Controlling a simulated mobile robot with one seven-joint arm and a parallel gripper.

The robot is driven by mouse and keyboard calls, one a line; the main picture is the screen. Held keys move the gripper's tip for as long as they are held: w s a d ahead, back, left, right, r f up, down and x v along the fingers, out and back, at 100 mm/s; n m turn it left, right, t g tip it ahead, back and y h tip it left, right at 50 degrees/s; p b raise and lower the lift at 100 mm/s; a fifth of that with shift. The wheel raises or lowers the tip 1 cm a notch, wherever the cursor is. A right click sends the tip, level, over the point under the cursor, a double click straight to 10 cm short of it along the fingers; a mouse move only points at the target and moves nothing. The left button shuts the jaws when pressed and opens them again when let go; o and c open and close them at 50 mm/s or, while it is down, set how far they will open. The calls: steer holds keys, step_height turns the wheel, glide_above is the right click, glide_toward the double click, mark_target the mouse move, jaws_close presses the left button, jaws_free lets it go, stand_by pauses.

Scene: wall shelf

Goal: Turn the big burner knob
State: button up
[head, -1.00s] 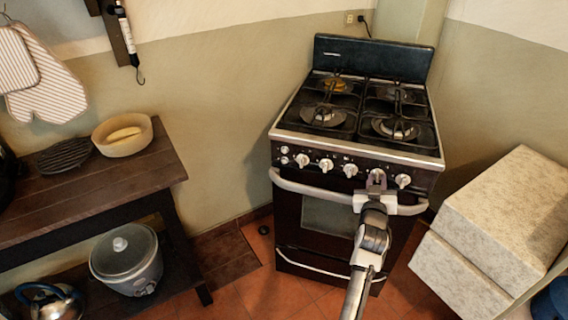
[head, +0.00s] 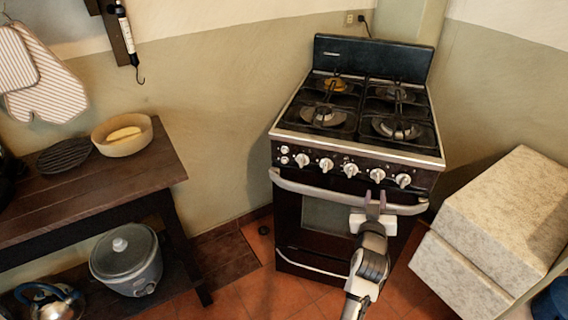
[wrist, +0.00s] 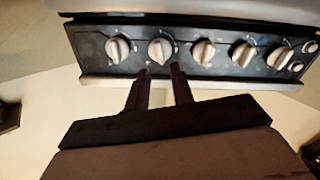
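The stove (head: 355,150) has a row of white knobs on its black front panel. The frames do not mark which is the big burner knob. The knob second from the right (head: 377,175) is the one nearest my gripper (head: 375,194); that knob also shows in the wrist view (wrist: 160,49). My gripper is open and empty, just in front of and below that knob, near the oven handle (head: 300,189). In the wrist view its two fingers (wrist: 160,70) are spread, with their tips apart from the knob. The rightmost knob (head: 403,181) is beside it.
The oven handle bar runs across the door under the knobs. Speckled pale boxes (head: 500,220) stand to the right of the stove. A dark wooden table (head: 100,190) with a bowl (head: 122,138) is on the left. The floor between table and stove is clear.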

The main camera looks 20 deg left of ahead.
steer(key=shift+o, duration=0.3)
steer(key=shift+o, duration=0.6)
steer(key=shift+s+f, duration=0.1)
steer(key=shift+s, duration=0.1)
steer(key=b, duration=0.7)
glide_toward(377, 178)
steer(key=w+p, duration=0.1)
steer(key=w, duration=0.1)
steer(key=w+p, duration=0.1)
steer(key=w, duration=0.5)
steer(key=shift+w+a+p, duration=0.15)
steer(key=shift+a+p, duration=0.2)
steer(key=shift+p, duration=0.05)
steer(key=shift+c, duration=0.3)
